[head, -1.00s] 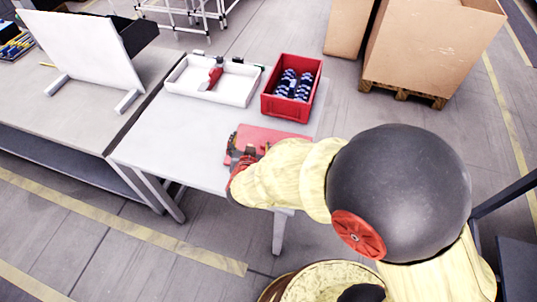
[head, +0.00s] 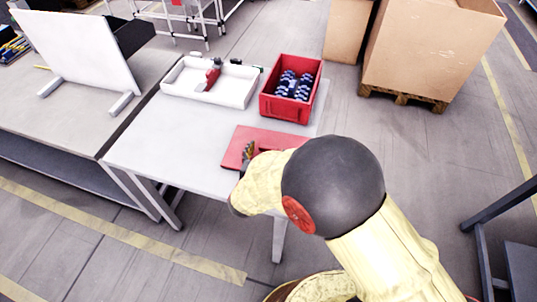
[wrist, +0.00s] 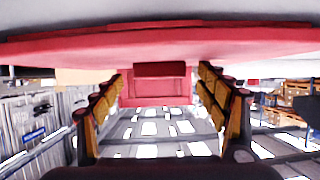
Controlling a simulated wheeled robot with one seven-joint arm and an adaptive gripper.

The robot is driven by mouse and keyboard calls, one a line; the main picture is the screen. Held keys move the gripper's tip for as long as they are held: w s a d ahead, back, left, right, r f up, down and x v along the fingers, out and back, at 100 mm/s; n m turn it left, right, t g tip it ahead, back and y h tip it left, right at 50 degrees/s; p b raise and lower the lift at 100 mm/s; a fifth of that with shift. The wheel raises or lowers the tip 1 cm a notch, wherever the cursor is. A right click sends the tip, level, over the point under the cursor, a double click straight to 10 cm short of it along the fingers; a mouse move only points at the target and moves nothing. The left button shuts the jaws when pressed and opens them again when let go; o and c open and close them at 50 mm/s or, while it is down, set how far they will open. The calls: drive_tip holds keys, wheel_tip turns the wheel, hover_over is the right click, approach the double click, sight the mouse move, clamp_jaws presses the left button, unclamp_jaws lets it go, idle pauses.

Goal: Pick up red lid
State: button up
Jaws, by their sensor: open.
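The red lid (head: 275,136) lies flat at the near right part of the white table, partly hidden by my arm. My gripper (head: 250,152) is at the lid, its fingers partly hidden by my wrist in the head view. In the wrist view the lid (wrist: 60,48) spans the upper part of the picture.
A red crate (head: 268,107) with blue-and-white parts stands behind the lid. A white tray (head: 182,92) with a red tool in it is at the table's back left. The white table (head: 165,145) is clear left of the lid. Cardboard boxes (head: 425,50) stand on a pallet beyond.

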drive_tip(key=shift+w, duration=0.1)
drive_tip(key=shift+c, duration=1.2)
drive_tip(key=shift+d+f, duration=0.1)
drive_tip(key=c, duration=1.1)
